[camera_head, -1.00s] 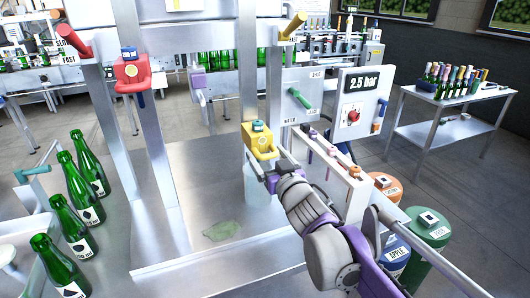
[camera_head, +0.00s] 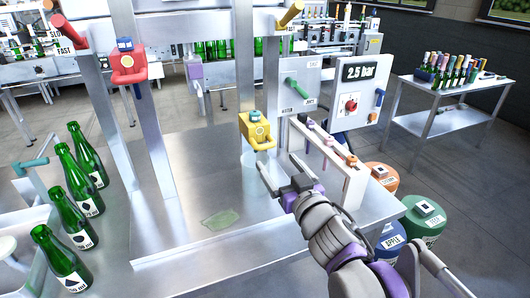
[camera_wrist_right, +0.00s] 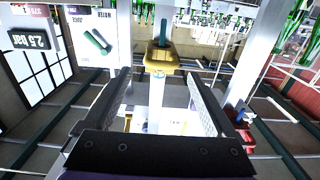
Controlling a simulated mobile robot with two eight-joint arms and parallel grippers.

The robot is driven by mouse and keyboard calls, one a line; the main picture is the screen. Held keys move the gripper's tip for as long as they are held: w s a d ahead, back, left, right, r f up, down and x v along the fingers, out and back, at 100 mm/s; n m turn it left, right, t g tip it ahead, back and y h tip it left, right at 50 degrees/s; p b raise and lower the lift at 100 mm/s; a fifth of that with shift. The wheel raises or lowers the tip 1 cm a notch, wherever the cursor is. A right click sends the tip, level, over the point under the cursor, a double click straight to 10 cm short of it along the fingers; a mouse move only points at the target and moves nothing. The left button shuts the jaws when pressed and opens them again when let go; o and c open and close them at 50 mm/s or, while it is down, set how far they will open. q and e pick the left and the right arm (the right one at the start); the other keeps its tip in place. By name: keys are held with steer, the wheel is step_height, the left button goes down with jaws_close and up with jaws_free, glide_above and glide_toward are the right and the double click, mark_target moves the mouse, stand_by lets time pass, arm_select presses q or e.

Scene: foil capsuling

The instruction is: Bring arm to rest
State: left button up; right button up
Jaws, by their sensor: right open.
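My right gripper (camera_head: 276,182) is open and empty in the head view, above the steel table (camera_head: 180,215), just in front of and below the yellow tap (camera_head: 256,131). In the right wrist view the two jaws (camera_wrist_right: 165,105) stand wide apart, with the yellow tap (camera_wrist_right: 162,58) beyond and between them and nothing gripped. My right arm comes in from the lower right. My left gripper does not show in either view.
Green bottles (camera_head: 75,185) stand along the table's left side. A white rack (camera_head: 325,165) stands close right of my gripper. Coloured kegs (camera_head: 423,215) sit at the right. A greenish puddle (camera_head: 221,219) lies on the table.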

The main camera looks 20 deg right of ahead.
steer(key=s+d+f+m+g+h+p, duration=0.25)
steer(key=s+f+g+p, duration=0.35)
steer(key=s+f, duration=0.3)
steer(key=s+a+f+n+g+y+p, duration=0.2)
steer(key=s+a+f+g, duration=0.4)
steer(key=s+f, duration=0.4)
steer(key=shift+s+f+g+p, duration=0.3)
steer(key=shift+s+p, duration=0.55)
steer(key=shift+s, duration=0.3)
steer(key=shift+r, duration=0.1)
